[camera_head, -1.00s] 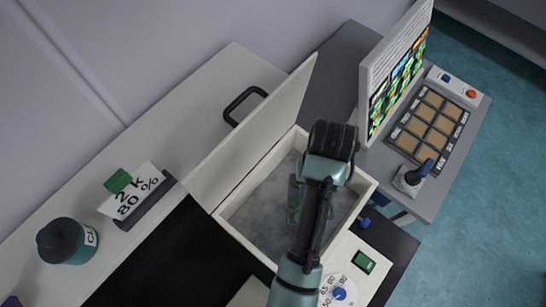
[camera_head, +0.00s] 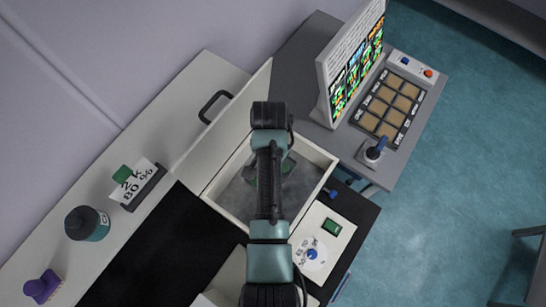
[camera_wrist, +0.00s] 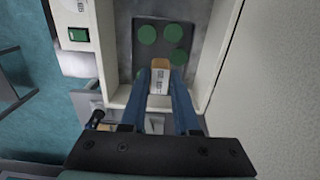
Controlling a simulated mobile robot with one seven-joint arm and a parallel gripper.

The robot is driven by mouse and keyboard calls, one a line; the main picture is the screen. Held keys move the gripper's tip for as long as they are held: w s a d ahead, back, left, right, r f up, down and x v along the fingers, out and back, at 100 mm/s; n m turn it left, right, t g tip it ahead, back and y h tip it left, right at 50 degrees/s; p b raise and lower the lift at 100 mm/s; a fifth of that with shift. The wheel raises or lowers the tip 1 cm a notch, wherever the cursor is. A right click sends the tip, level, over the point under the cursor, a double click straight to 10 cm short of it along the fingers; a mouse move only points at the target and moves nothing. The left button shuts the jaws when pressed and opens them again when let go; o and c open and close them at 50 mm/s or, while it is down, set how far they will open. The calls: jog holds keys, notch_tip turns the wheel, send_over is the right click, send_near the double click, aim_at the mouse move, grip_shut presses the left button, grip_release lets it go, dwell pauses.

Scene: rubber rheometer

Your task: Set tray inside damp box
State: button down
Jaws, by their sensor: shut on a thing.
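The damp box stands open, its pale rim (camera_head: 318,187) around a mottled grey floor and its lid (camera_head: 222,128) raised. The tray (camera_wrist: 150,60) is a dark grey plate bearing several green discs, with a pale, labelled tab (camera_wrist: 160,78) at its near end. My gripper (camera_wrist: 161,72) is shut on this tab, one blue finger on each side. The tray lies within the box walls (camera_wrist: 114,45) as seen from above; whether it touches the floor I cannot tell. In the head view my arm hides most of the tray and the fingers.
A dial panel (camera_head: 314,247) with a green switch adjoins the box. A monitor (camera_head: 350,70) and a compartmented tray (camera_head: 389,104) stand at right.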

jog(key=shift+w+a, duration=0.1)
jog(key=shift+a, duration=0.05)
jog(key=shift+f, duration=0.15)
notch_tip(320, 180, down, 4)
jog(key=b, duration=0.3)
jog(key=shift+f, duration=0.1)
jog(key=shift+r+p, duration=0.3)
jog(key=shift+r, duration=0.05)
jog(key=shift+p, duration=0.4)
jog(key=shift+f+b, duration=4.65)
jog(key=shift+f, duration=1.35)
jog(key=c, duration=0.6)
grip_release()
